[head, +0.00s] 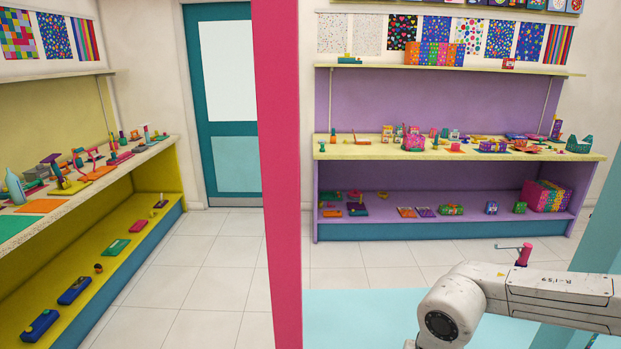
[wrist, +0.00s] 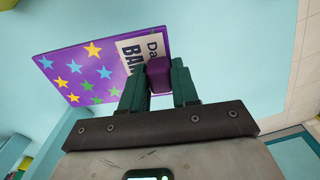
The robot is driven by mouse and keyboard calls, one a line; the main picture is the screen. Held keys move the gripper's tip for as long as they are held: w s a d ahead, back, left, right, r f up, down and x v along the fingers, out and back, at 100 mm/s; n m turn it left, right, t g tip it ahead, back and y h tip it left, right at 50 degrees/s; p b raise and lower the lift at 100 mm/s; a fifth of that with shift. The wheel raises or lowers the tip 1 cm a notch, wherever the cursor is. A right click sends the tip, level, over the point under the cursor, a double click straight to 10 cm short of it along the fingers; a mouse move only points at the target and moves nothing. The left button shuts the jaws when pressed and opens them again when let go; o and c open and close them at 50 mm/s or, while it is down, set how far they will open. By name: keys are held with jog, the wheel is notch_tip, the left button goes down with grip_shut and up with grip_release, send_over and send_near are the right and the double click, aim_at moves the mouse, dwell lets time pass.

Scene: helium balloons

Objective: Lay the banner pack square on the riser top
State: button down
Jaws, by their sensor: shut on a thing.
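The banner pack (wrist: 85,70) is a flat purple pack with yellow, blue, green and pink stars and a pale label with dark lettering, partly covered. It shows in the wrist view, tilted in the picture. My gripper (wrist: 159,72) has its two dark green fingers closed on a small purple block at the pack's edge, which looks like part of the pack. A light blue surface lies behind the pack; I cannot tell whether they touch. In the head view my gripper and the pack are out of sight. I cannot make out the riser in either view.
A pink post (head: 277,180) stands close in front. A yellow shelf unit (head: 120,235) at left and a purple one (head: 430,175) behind hold many small goods.

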jog(key=shift+s+r, duration=0.1)
jog(key=shift+r, duration=1.55)
jog(key=shift+f, duration=0.1)
jog(key=s+f+n, duration=0.3)
jog(key=s+f, duration=0.1)
jog(key=f, duration=0.5)
jog(key=shift+s+b, duration=0.15)
jog(key=shift+b, duration=0.15)
